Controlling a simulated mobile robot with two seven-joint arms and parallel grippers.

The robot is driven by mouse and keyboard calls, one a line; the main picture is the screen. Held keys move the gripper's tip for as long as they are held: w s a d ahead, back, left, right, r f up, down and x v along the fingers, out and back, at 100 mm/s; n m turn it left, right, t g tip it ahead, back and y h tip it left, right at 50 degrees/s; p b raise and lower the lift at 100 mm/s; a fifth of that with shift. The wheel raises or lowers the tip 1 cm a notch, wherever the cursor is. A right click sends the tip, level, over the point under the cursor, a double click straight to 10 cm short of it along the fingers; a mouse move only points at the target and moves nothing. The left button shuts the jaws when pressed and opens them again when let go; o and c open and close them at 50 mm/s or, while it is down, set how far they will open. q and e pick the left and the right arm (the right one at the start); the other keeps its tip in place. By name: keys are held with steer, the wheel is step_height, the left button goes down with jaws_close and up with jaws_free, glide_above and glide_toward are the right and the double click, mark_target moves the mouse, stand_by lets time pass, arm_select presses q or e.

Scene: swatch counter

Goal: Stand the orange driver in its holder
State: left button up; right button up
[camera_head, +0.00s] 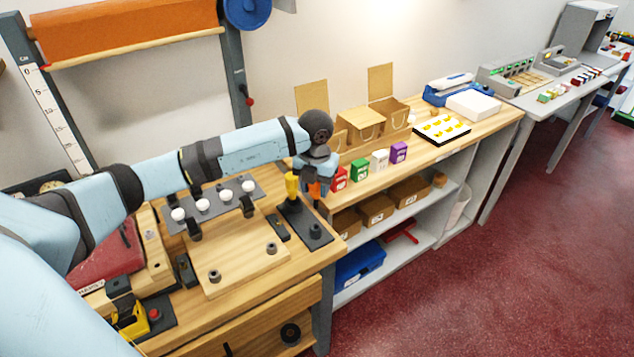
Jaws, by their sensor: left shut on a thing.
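The orange driver (314,190) is upright in my left gripper (318,180), which is shut on it at the right end of the wooden bench. The dark holder (318,238) lies below it on the bench, near the right edge. A yellow driver (292,186) stands upright in the holder, just left of the orange one. The orange driver's lower end is over the holder's nearer part. I cannot tell whether it is in a socket or just above it. My right gripper is not in view.
A wooden board (240,262) with dark knobs lies left of the holder. A dark strip with several white knobs (203,205) is behind it. Small red (340,178), green, white and purple boxes stand on the counter to the right, close to the gripper.

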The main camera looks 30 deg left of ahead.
mark_target(315, 207)
arm_select(q)
steer(key=shift+s+f+b, duration=0.1)
steer(key=shift+f+b, duration=0.5)
steer(key=shift+f, duration=0.45)
steer(key=shift+f+b, duration=1.25)
steer(key=shift+f, duration=0.8)
steer(key=shift+f+b, duration=0.3)
steer(key=shift+f, duration=0.25)
steer(key=shift+f+b, duration=0.2)
steer(key=shift+b, duration=0.1)
steer(key=shift+f+b, duration=0.3)
steer(key=shift+f, duration=0.1)
steer(key=shift+f, duration=0.3)
steer(key=shift+f+b, duration=0.5)
steer(key=shift+b, duration=0.05)
